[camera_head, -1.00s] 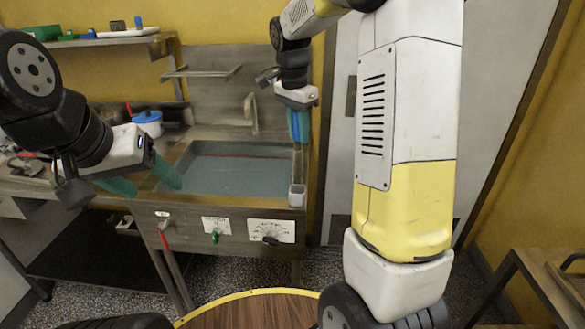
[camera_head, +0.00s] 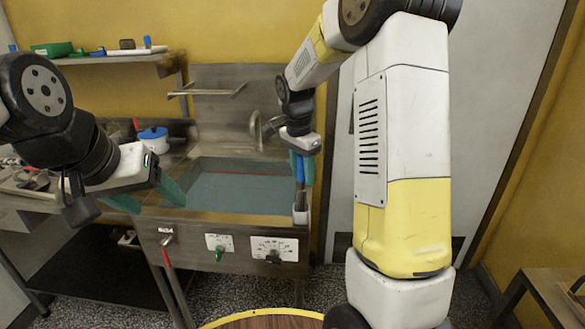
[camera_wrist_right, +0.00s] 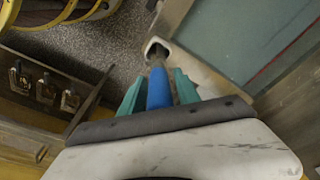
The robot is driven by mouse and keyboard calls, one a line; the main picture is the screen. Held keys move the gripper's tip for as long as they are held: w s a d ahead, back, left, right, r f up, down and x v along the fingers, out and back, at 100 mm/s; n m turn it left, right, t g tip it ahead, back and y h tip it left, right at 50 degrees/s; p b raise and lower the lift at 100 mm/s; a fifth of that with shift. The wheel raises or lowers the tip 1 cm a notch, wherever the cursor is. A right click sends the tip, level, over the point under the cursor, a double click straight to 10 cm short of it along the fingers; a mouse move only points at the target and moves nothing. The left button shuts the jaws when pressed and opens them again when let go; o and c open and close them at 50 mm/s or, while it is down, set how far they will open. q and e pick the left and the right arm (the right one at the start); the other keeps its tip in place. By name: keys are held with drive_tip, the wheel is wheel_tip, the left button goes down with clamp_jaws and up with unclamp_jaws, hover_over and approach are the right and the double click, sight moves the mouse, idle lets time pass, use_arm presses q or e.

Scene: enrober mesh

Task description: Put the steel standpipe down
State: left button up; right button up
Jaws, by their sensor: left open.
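The steel standpipe (camera_head: 301,197) is upright at the sink's front right corner. Its blue upper part (camera_wrist_right: 158,90) lies between the teal fingers of my right gripper (camera_head: 302,172), which is shut on it. Its lower end reaches the mouth of a small pale holder (camera_head: 300,215) on the sink's edge. The holder also shows in the right wrist view (camera_wrist_right: 153,43), and the pipe's end is partly hidden in it. My left gripper (camera_head: 147,197) is open and empty, in front of the sink's left side.
The sink basin (camera_head: 235,190) holds bluish water, with a tap (camera_head: 256,130) behind it. Levers and dials (camera_head: 273,250) line its front panel. A blue-lidded pot (camera_head: 153,140) stands to the left. A side table (camera_head: 545,290) is at the lower right.

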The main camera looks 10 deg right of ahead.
drive_tip(key=shift+o, duration=0.4)
drive_tip(key=r, duration=0.7)
drive_tip(key=a+r, duration=0.1)
drive_tip(key=r, duration=0.3)
drive_tip(key=shift+s+a, duration=0.1)
drive_tip(key=shift+s, duration=0.2)
drive_tip(key=shift+s+r, duration=0.2)
drive_tip(key=shift+r, duration=0.45)
drive_tip(key=s+a+n+t+y, duration=0.1)
drive_tip(key=s+n+t+y, duration=0.2)
drive_tip(key=s+n, duration=0.9)
drive_tip(key=s+t, duration=0.2)
drive_tip(key=s, duration=0.9)
drive_tip(key=shift+s+a+n+t, duration=0.15)
drive_tip(key=shift+s+n+t, duration=0.15)
drive_tip(key=shift+n, duration=0.1)
